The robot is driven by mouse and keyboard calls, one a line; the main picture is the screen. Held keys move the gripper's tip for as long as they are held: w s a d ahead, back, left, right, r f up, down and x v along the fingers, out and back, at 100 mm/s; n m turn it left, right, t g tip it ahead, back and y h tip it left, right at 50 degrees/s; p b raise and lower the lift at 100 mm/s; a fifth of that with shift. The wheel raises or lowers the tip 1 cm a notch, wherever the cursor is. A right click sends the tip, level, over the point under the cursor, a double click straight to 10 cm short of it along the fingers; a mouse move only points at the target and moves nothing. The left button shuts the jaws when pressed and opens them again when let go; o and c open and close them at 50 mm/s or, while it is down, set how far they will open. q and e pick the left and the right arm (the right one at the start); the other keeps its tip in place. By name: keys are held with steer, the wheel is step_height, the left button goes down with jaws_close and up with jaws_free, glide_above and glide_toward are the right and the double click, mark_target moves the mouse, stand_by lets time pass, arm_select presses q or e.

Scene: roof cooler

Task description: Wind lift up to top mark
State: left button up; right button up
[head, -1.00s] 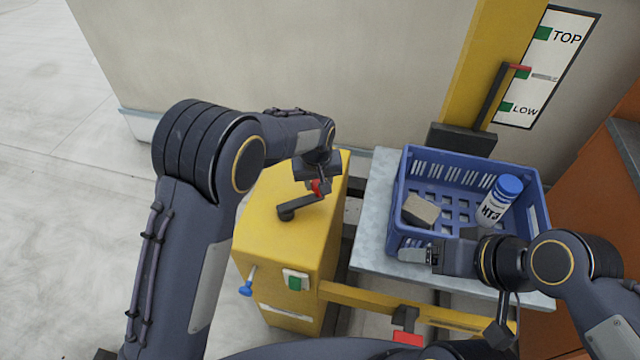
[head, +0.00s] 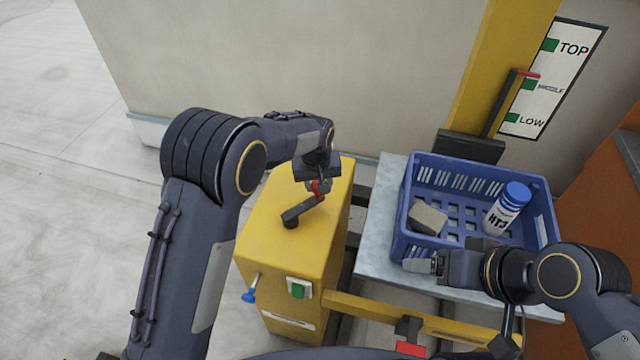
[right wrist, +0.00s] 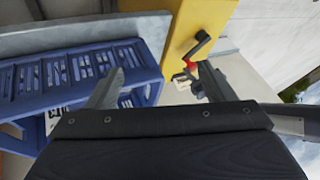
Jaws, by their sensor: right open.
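The yellow winch box (head: 285,240) carries a dark crank (head: 300,212) with a red grip on top. My left gripper (head: 318,186) is at the grip and appears shut on it; its fingers are partly hidden. The lift platform (head: 378,245) bears a blue crate (head: 480,170). The red pointer (head: 527,74) on the lift stands a little above the middle green mark and below the TOP mark (head: 549,45) on the white scale board. My right gripper (head: 422,264) is open and empty at the crate's front side; its spread fingers show in the right wrist view (right wrist: 155,88).
The crate holds a grey-brown block (head: 427,218) and a white bottle with a blue cap (head: 508,208). A blue-tipped lever (head: 250,294) and a green switch (head: 298,290) are on the winch box. The yellow mast (head: 495,75) stands behind; an orange body (head: 600,200) is at right.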

arm_select(q)
steer(key=shift+w+r, duration=0.25)
steer(key=shift+w, duration=0.1)
steer(key=shift+w+a, duration=0.6)
steer(key=shift+w, duration=0.1)
steer(key=shift+w+a, duration=0.65)
steer(key=shift+a, duration=0.2)
